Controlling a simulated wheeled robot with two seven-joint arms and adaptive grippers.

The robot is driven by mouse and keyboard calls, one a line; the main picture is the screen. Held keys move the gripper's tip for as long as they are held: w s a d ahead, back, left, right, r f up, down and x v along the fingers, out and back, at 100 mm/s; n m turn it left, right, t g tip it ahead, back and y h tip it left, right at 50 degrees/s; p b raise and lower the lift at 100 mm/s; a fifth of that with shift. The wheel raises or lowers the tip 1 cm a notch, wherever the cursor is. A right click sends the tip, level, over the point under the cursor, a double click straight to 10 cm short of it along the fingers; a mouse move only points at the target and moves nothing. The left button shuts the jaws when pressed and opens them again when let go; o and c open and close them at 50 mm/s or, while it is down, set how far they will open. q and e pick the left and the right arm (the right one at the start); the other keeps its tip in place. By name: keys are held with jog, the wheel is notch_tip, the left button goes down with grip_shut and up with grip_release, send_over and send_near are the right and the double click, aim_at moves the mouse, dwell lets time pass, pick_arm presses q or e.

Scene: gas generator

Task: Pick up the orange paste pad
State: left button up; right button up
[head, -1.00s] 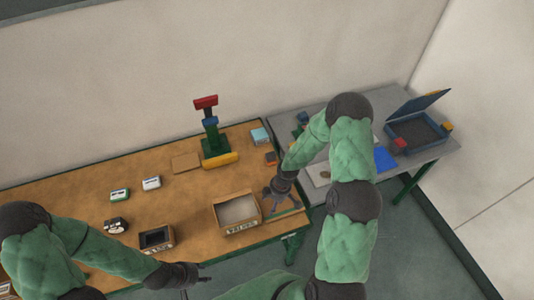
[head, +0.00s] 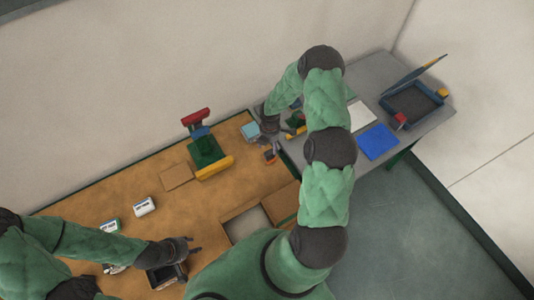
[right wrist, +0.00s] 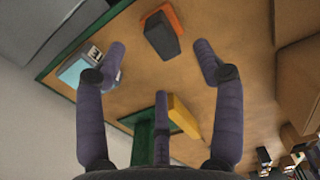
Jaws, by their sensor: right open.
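The orange paste pad (head: 270,159) lies on the wooden table near its right edge in the head view. In the right wrist view its orange side (right wrist: 174,17) shows beside a dark block (right wrist: 161,37) that partly covers it. My right gripper (head: 271,143) is just above and beside it, partly hidden by my arm. In the right wrist view my right gripper (right wrist: 160,62) is open and empty, its fingers spread, with the pad beyond and between the two far fingertips. My left gripper (head: 195,247) is over the table's front, fingers apart and empty.
A light blue box (head: 250,131) stands close by the right gripper; a green stand with a yellow bar (head: 215,168) is left of it. An open carton (head: 226,221) is nearer. The grey side table holds a blue sheet (head: 378,142) and a blue tray (head: 436,98).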

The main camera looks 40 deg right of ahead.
aim_at(269, 151)
jog(key=shift+w+f+p, duration=0.2)
jog(key=shift+f+p, duration=0.1)
jog(key=shift+f, duration=3.8)
jog(key=c, duration=1.3)
